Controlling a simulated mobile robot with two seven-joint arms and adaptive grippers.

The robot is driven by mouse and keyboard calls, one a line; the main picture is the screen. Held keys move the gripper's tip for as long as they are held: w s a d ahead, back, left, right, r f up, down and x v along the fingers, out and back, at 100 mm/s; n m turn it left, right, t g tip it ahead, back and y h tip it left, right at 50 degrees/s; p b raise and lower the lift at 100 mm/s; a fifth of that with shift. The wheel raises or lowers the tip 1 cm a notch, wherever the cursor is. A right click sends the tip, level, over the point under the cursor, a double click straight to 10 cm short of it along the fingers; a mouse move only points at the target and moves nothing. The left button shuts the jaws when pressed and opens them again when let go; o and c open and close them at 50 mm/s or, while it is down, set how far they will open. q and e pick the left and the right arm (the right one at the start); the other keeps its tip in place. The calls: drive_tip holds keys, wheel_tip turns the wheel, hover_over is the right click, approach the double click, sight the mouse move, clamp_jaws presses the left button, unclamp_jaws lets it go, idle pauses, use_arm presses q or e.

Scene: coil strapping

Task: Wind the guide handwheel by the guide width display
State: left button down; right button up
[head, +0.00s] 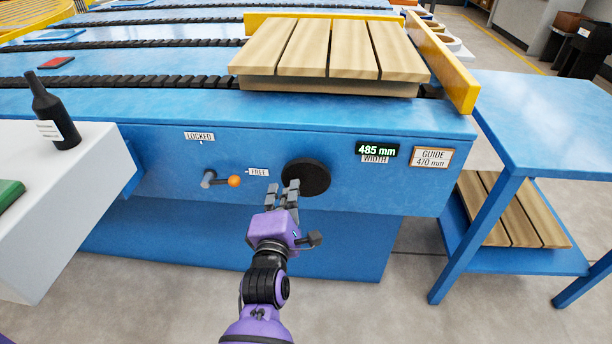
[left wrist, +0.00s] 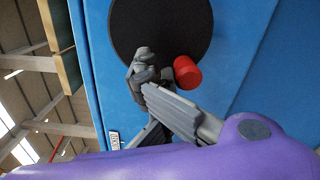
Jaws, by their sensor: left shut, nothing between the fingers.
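The guide handwheel (head: 312,174) is a black disc on the blue front panel. In the left wrist view the handwheel (left wrist: 160,25) carries a red knob (left wrist: 187,73) near its rim; the head view does not show this knob. My left gripper (head: 291,190) is shut and empty, its fingertips at the lower left of the wheel. In the left wrist view the gripper (left wrist: 146,72) lies beside the red knob, not around it; I cannot tell if they touch. The guide width display (head: 377,150) reads 485 mm. My right gripper is not in view.
A card (head: 432,157) reads GUIDE 470 mm. A lever with an orange knob (head: 234,181) points at the FREE label (head: 258,172), left of the wheel. A wooden pallet (head: 330,50) sits above by a yellow guide (head: 440,63). A blue table (head: 550,110) stands right.

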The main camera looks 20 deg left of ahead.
use_arm(q)
drive_tip(key=shift+f+n, duration=0.5)
drive_tip(key=shift+n, duration=0.7)
drive_tip(key=n, duration=0.1)
drive_tip(key=f+n, duration=0.1)
drive_tip(key=shift+w+d+n+p, duration=0.1)
drive_tip(key=shift+d+n+p, duration=0.2)
drive_tip(key=shift+n+p, duration=0.1)
drive_tip(key=shift+d+f+n, duration=0.15)
drive_tip(key=shift+f+n, duration=0.15)
drive_tip(key=shift+n, duration=0.6)
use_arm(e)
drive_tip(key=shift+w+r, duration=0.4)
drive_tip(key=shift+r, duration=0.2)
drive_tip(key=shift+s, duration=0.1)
